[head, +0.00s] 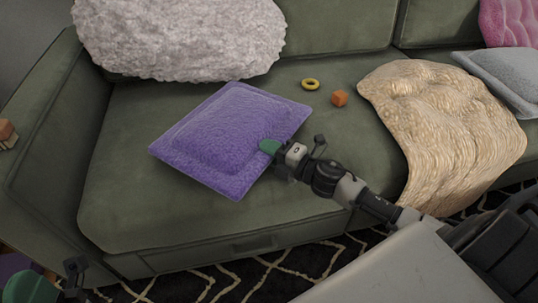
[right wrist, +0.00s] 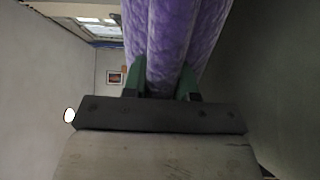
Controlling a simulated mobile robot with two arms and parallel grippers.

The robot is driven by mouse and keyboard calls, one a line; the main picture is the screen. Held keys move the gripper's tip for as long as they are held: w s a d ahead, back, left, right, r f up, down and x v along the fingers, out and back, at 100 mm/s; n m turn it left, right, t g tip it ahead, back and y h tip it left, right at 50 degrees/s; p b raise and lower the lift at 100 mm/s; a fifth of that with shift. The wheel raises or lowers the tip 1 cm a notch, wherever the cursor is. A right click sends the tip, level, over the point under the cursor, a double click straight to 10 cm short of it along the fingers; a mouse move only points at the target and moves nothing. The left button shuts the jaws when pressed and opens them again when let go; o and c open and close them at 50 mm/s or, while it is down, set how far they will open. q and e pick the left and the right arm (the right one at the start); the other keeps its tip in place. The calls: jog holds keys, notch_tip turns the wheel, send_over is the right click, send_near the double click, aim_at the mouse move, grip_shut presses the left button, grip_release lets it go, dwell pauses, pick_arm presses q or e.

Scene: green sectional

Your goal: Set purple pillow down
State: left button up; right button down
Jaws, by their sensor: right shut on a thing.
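The purple pillow (head: 225,135) is over the left seat of the green sofa in the head view. It looks flat or nearly so; I cannot tell whether it rests on the cushion or hangs just above it. My right gripper (head: 270,147) is shut on the pillow's right edge. In the right wrist view the pillow (right wrist: 172,40) stands between the two green fingers (right wrist: 160,85). My left gripper (head: 45,285) shows only in part at the bottom left corner, away from the pillow; its fingertips are not clear.
The green sofa seat (head: 125,200) is bare around the pillow. A white fluffy pillow (head: 180,35) lies behind it. A grey pillow (head: 505,80) and pink pillow (head: 510,22) are farther right.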

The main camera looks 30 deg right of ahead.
jog(key=shift+r, duration=0.2)
jog(key=shift+f, duration=0.1)
jog(key=c, duration=1.3)
grip_release()
jog(key=shift+f, duration=0.15)
jog(key=shift+c, duration=0.2)
jog(key=o, duration=0.5)
jog(key=shift+c, duration=0.2)
